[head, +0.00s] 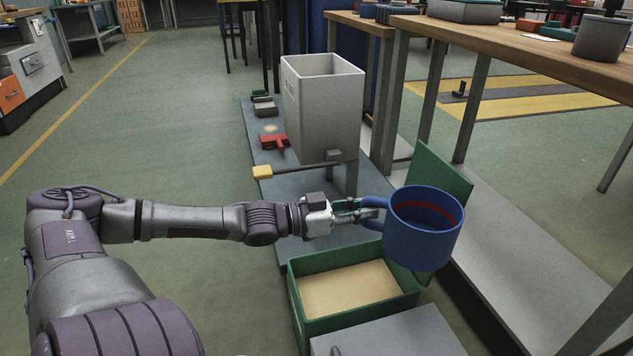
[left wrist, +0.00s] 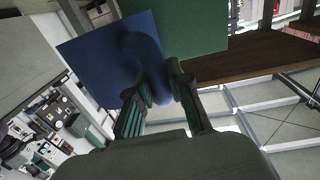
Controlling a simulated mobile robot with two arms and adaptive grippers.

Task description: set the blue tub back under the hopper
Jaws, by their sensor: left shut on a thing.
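The blue tub (head: 424,240) is a round mug-like tub with a side handle and a reddish band inside. My left gripper (head: 366,209) is shut on its handle and holds it upright in the air, above the right rear part of a green box. In the left wrist view the tub (left wrist: 90,62) shows as a blue shape beyond the fingers of my left gripper (left wrist: 158,92). The hopper (head: 322,105) is a light grey square bin on a post, with a lever ending in a yellow knob (head: 263,172). It stands behind and left of the tub. My right gripper is not in view.
A red tool (head: 274,142) lies on the grey platform (head: 295,190) left of the hopper. A wooden workbench (head: 540,62) runs along the right. The floor at left is clear.

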